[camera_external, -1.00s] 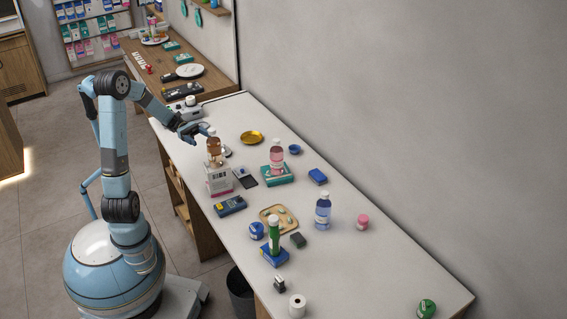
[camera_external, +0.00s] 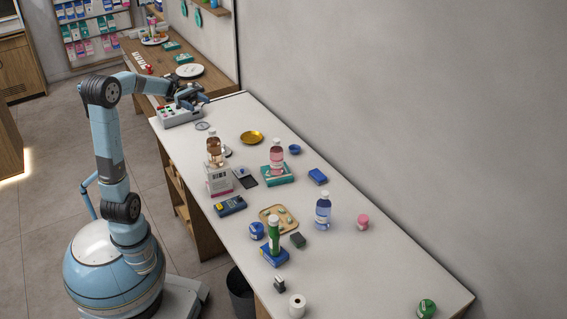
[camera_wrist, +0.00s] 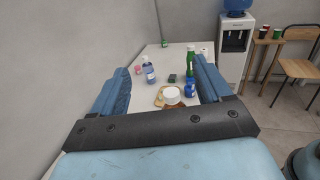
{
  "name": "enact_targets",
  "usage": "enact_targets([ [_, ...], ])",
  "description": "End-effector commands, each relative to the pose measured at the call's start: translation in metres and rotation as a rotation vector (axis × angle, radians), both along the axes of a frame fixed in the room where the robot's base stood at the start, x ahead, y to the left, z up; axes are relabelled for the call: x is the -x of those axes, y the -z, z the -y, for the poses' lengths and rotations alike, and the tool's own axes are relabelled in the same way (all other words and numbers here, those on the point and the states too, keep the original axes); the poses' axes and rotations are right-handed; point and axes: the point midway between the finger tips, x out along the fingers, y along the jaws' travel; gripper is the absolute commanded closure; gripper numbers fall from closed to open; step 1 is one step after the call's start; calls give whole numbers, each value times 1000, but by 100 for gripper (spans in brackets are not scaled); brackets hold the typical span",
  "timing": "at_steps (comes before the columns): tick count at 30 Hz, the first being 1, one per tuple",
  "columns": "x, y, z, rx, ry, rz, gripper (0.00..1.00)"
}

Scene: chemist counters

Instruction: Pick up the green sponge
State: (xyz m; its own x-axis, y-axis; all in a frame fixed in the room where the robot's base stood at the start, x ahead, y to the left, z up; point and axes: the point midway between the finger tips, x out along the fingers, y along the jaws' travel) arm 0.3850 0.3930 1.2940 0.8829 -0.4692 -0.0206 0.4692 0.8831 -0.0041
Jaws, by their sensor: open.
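A small dark block with a greenish tint (camera_external: 298,240), which looks like the green sponge, lies on the counter right of the green bottle (camera_external: 274,236). In the wrist view the dark block (camera_wrist: 172,78) shows between the fingers, farther down the counter, with the green bottle (camera_wrist: 190,64) to its right. My gripper (camera_external: 196,98) is above the counter's far-left end, well away from the block. In the wrist view my gripper (camera_wrist: 160,70) has its blue fingers wide apart, with nothing held.
An amber bottle (camera_external: 214,151) stands on a white box between my gripper and the block. The counter's right part is mostly clear.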

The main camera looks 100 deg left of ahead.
Motion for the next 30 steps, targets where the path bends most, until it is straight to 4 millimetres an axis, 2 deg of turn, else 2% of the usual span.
enact_targets([
  [8, -52, 4, 1, -15, 56, -61, 22],
  [11, -78, 5, 5, -26, 82, -90, 22],
  [20, -183, 8, 31, -77, 167, -188, 22],
  [26, -255, 8, 63, -119, 216, -238, 22],
  [30, -303, 7, 91, -152, 244, -265, 22],
])
